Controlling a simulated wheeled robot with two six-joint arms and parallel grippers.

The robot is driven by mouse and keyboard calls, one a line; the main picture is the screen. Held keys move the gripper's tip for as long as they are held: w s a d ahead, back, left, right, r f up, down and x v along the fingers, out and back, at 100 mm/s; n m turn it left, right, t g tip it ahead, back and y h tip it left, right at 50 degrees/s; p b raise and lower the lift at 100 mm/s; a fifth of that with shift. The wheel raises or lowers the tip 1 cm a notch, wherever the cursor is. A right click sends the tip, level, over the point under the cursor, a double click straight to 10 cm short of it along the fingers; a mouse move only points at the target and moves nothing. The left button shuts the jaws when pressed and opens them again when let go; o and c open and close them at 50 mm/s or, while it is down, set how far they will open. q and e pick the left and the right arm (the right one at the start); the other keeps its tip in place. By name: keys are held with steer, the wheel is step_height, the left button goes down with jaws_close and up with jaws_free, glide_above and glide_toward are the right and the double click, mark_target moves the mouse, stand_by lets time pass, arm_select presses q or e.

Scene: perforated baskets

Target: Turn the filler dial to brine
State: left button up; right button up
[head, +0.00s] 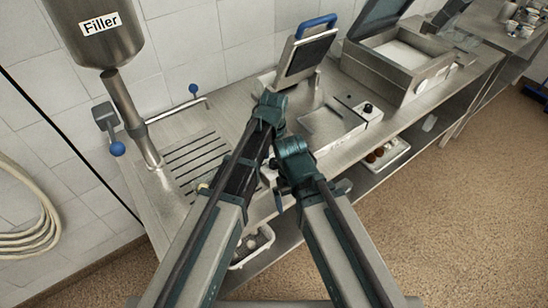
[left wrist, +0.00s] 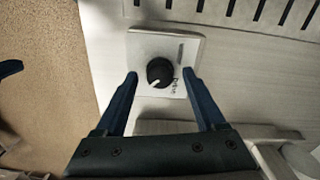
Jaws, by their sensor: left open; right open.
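The filler is a steel hopper (head: 95,45) labelled "Filler" at the upper left of the head view, on a pipe above a slotted drain. In the left wrist view a round black dial (left wrist: 160,72) sits on a square pale plate (left wrist: 142,46). A small light mark shows at the dial's lower left edge. Small dark lettering is right of the dial, too small to read surely. My left gripper (left wrist: 161,77) is open, its fingers on either side of the dial, with gaps. My right gripper (head: 311,191) is open, largely hidden behind its arm in the head view.
Slotted drain (head: 190,158) lies beside the pipe. A blue-knobbed lever (head: 117,148) hangs by it. A machine with a blue handle (head: 316,24) and a lidded steel unit (head: 405,55) stand to the right. A tray (head: 385,155) is on the lower shelf.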

mark_target(274, 161)
arm_select(q)
step_height(274, 161, up, 13)
steer(key=p, duration=1.2)
steer(key=shift+f, duration=0.2)
step_height(274, 161, down, 13)
steer(key=b, duration=1.3)
steer(key=shift+f, duration=0.1)
